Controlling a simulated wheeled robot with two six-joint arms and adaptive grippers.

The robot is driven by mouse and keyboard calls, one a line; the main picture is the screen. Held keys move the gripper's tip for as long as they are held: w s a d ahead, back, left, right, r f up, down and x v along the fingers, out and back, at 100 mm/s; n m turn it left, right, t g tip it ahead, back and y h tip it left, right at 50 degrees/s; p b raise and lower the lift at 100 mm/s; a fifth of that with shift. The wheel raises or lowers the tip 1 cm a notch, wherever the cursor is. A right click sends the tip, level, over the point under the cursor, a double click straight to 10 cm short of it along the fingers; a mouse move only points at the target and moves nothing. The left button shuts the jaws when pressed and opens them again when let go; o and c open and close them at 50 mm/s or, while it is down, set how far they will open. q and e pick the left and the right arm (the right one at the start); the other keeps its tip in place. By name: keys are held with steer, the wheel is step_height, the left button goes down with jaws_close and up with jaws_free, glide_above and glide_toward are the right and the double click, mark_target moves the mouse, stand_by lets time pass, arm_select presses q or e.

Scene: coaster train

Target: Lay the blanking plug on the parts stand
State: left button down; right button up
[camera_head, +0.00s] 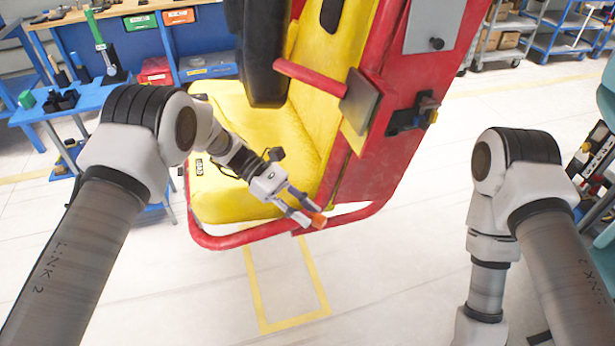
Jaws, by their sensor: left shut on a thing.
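A small orange piece, seemingly the blanking plug (319,221), is at the fingertips of my left gripper (312,215). The gripper is shut on it and holds it in front of the yellow seat, near the red lower rail. The fingers hide part of the plug. A blue stand, seemingly the parts stand (92,97), is at the left, well apart from the gripper, with my left arm partly in front of it. My right arm reaches down at the right, and its gripper is out of the picture.
The yellow seat (232,120) in a red frame (395,130) fills the middle. A green block (26,99) and black parts (60,100) lie on the stand. A workbench with bins is behind, and shelf carts stand at the back right. Open floor lies in front.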

arm_select(q)
steer(key=shift+w+a+r, duration=0.15)
steer(key=shift+w+r, duration=0.05)
steer(key=shift+r, duration=0.1)
steer(key=a+r+n+t+h, duration=0.1)
steer(key=a+r+n+t, duration=0.1)
steer(key=a+n+t, duration=0.4)
steer(key=a+r+n+t+h, duration=0.1)
steer(key=a+r+n+t, duration=0.15)
steer(key=a, duration=0.55)
steer(key=s+a+f+n+t+y, duration=0.2)
steer(key=s+f+n+t, duration=0.2)
steer(key=s+f+t, duration=0.2)
steer(key=shift+s+a+f+n+y, duration=0.4)
steer(key=shift+s+f, duration=0.4)
steer(key=shift+s, duration=0.35)
steer(key=shift+d, duration=0.1)
